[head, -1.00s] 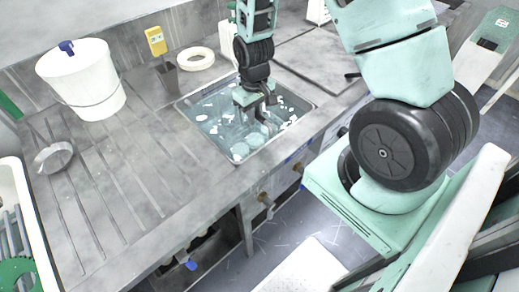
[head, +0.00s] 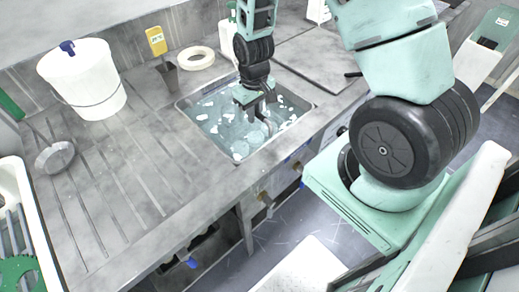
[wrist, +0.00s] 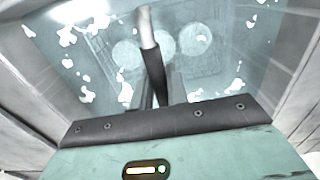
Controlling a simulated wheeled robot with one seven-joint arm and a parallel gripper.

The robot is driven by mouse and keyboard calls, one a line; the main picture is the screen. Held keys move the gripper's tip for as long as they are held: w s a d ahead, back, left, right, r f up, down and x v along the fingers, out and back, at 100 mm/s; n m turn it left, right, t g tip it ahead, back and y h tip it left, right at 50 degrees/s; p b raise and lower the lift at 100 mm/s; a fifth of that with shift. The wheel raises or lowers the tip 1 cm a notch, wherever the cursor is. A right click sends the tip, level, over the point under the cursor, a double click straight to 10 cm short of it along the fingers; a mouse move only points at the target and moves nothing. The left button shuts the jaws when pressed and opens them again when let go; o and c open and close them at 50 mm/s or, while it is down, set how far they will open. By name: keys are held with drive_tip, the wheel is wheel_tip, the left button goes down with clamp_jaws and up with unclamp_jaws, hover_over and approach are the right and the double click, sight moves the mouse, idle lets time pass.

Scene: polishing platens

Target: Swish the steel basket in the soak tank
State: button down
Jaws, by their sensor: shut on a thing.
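The soak tank (head: 190,106) is a rectangular sink set into the steel bench, filled with pale blue-green liquid with white foam patches. My gripper (head: 261,107) reaches down into the tank.
A white lidded bucket (head: 85,85), a shallow metal dish (head: 54,157) and a white ring (head: 196,58) stand on the bench. A yellow meter (head: 157,41) and white bottle (head: 228,40) are behind the tank. The tank walls close in around my gripper.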

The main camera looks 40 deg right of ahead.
drive_tip(key=shift+f, duration=0.25)
drive_tip(key=shift+r, duration=0.15)
drive_tip(key=shift+r+p, duration=0.95)
drive_tip(key=shift+r, duration=0.05)
drive_tip(key=shift+f+b, duration=0.85)
drive_tip(key=shift+f, duration=0.35)
drive_tip(key=shift+r, duration=0.15)
wheel_tip(320, 180, up, 17)
drive_tip(key=p, duration=1.4)
drive_tip(key=shift+r, duration=0.1)
idle(0.4)
